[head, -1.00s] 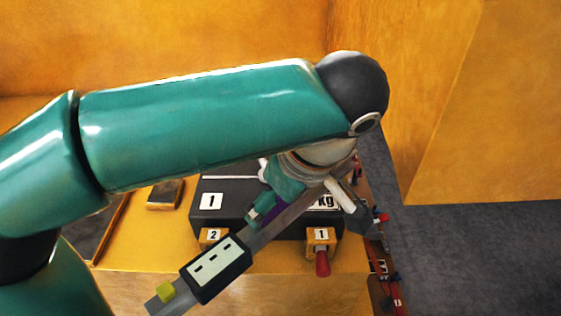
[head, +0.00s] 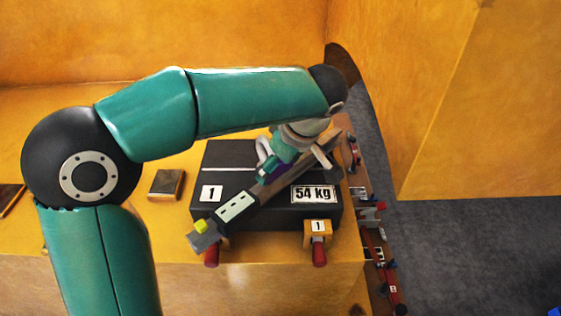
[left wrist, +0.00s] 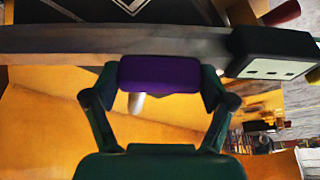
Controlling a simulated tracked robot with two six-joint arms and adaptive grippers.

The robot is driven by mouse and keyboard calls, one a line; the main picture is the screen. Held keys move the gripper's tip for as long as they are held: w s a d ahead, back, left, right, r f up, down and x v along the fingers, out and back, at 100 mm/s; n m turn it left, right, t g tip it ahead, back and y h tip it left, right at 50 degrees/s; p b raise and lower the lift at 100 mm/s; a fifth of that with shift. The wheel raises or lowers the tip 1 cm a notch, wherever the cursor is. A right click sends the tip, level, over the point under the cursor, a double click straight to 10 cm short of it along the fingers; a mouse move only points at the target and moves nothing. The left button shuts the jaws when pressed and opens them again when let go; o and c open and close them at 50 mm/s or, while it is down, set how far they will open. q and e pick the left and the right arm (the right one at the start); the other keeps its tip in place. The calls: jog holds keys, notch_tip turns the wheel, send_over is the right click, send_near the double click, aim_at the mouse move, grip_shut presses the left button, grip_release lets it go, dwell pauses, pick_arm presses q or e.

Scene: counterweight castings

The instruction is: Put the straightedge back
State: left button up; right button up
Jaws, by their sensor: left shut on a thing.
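The straightedge (head: 267,189) is a long grey bar with a black box bearing a pale slotted label and a yellow-green piece at its lower left end. My left gripper (head: 272,168) is shut on the purple grip on the straightedge. In the left wrist view, the purple grip (left wrist: 160,74) sits between the green fingers, with the bar (left wrist: 60,40) running across behind it. The bar slants over the black casting (head: 250,219) marked 1 and 54 kg. I cannot tell whether it touches the casting. My right gripper is out of view.
An orange clamp (head: 317,229) with a red handle stands at the casting's front right; another red handle (head: 211,256) shows at the front left. A small dark metal block (head: 166,185) lies on the yellow surface. A narrow board with tools (head: 380,252) runs along the right.

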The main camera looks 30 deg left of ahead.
pick_arm(q)
jog(key=shift+w+a+f, duration=0.6)
jog(key=shift+w+f, duration=0.25)
jog(key=shift+w, duration=0.05)
jog(key=o, duration=1.6)
jog(key=shift+d, duration=0.1)
